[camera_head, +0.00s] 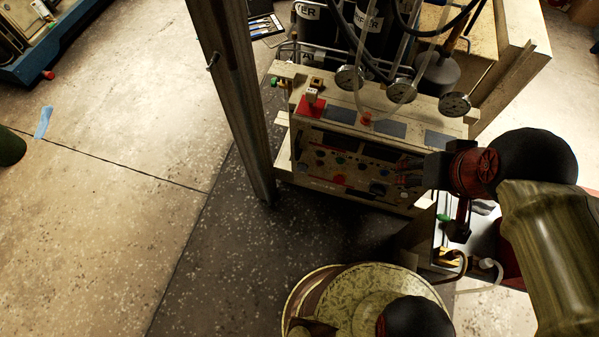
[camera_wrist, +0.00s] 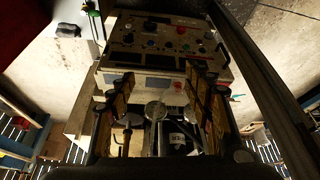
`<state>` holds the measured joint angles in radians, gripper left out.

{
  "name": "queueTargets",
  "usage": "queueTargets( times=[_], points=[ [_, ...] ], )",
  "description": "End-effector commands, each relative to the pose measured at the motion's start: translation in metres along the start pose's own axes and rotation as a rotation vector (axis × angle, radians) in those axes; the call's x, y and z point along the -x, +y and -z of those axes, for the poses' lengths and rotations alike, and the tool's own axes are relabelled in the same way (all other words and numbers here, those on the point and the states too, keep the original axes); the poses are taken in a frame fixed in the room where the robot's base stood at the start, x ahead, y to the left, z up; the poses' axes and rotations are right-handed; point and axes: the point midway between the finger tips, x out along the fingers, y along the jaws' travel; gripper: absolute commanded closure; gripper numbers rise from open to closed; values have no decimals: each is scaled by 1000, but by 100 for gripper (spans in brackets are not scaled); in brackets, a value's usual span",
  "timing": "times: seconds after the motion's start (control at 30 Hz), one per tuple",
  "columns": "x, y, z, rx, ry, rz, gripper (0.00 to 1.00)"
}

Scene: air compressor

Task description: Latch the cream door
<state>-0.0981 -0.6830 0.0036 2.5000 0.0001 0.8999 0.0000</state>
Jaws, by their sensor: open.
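A tall, narrow upright panel (camera_head: 232,95), seen nearly edge-on, stands in front of the left side of the cream compressor cabinet (camera_head: 325,190). It may be the cream door standing open, but I cannot tell for sure. In the wrist view an upright panel (camera_wrist: 262,85) runs diagonally down the right side. My gripper (camera_head: 405,171) is in front of the right part of the control panel (camera_head: 345,160), well to the right of the upright panel. In the wrist view my gripper (camera_wrist: 158,95) has its two fingers wide apart, with nothing held between them.
Several round gauges (camera_head: 400,91), hoses and dark cylinders (camera_head: 318,30) stand behind the control panel. A red block (camera_head: 311,106) sits on its top left. A cart with a tray (camera_head: 440,235) is below my gripper. The floor (camera_head: 110,200) at left is mostly clear.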

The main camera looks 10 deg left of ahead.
Motion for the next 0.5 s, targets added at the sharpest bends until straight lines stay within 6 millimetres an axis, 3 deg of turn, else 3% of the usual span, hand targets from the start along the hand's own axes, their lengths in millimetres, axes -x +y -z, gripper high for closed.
queueTargets(
  times=[0.37,0.5],
  points=[
    [-62,-42,-20,147,-213,45,48],
    [-98,-62,-31,262,-336,37,48]
  ],
)
